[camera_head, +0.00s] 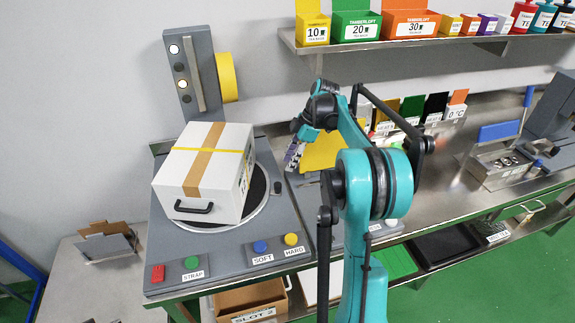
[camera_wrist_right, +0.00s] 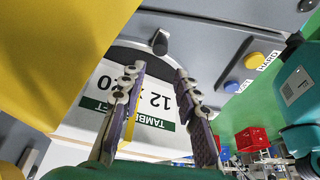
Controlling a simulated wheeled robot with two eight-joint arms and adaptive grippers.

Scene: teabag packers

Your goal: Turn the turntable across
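The turntable (camera_head: 262,200) is a dark disc with a pale rim on the grey strapping station. A white box (camera_head: 205,160) sits on it, with a tan tape band, a yellow strap across it and a black handle facing front. A small dark knob (camera_head: 277,187) stands at the turntable's right edge. My right gripper (camera_head: 292,157) is right of the box, above the knob. In the right wrist view its two fingers (camera_wrist_right: 158,78) are apart with nothing between them; the knob (camera_wrist_right: 160,42) shows just beyond the tips, apart from them. My left gripper is out of view.
Red and green STRAP buttons, a blue SOFT button (camera_head: 260,247) and a yellow HARD button (camera_head: 291,240) line the station's front. A grey post with a yellow reel (camera_head: 227,77) stands behind. A yellow panel (camera_head: 322,150) is close to my right gripper.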

